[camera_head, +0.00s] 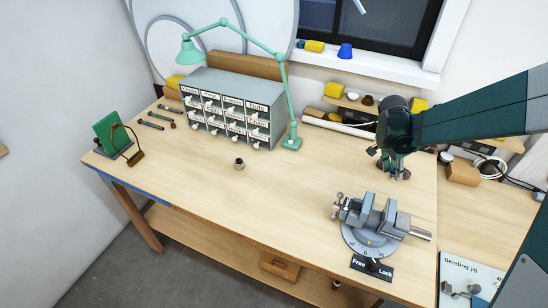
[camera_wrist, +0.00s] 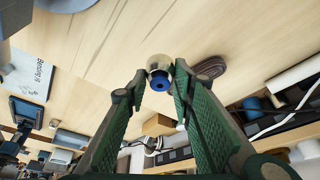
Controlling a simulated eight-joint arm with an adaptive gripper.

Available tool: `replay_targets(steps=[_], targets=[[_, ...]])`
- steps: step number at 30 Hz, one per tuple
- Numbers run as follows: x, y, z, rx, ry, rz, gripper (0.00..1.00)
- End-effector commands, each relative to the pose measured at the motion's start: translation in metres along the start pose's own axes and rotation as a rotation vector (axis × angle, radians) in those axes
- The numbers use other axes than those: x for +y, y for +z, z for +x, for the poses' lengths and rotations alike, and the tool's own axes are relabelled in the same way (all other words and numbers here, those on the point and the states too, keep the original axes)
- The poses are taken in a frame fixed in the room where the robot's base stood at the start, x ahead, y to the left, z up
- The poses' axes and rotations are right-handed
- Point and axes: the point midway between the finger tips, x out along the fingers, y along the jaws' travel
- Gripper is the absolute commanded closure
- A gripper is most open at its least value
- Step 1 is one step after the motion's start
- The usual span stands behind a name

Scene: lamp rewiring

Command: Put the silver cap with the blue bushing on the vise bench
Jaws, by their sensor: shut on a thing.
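The silver cap (camera_wrist: 158,62) with the blue bushing (camera_wrist: 160,82) is between the fingertips of my gripper (camera_wrist: 160,77) in the wrist view. My gripper is shut on it, and the blue end faces the wrist camera. In the head view my gripper (camera_head: 390,170) hangs over the right part of the vise bench (camera_head: 300,190), behind the grey vise (camera_head: 372,222). The cap is too small there to make out clearly. I cannot tell whether it touches the bench top.
A grey drawer cabinet (camera_head: 233,112) and a green lamp (camera_head: 291,142) stand at the back. A small dark part (camera_head: 239,164) stands mid-bench. A "Free/Lock" plate (camera_head: 372,268) lies before the vise. The bench's left and middle are mostly clear. A wooden block (camera_head: 463,172) is at right.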

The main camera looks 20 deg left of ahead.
Motion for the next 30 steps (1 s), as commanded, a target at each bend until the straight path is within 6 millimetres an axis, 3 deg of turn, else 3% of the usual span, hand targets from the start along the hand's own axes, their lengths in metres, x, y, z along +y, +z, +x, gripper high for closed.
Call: replay_targets(steps=[15, 30], targets=[[-0.053, 0.117, -0.052, 0.002, -0.033, -0.09, 0.89], [-0.081, 0.234, -0.104, 0.006, -0.065, -0.171, 0.89]])
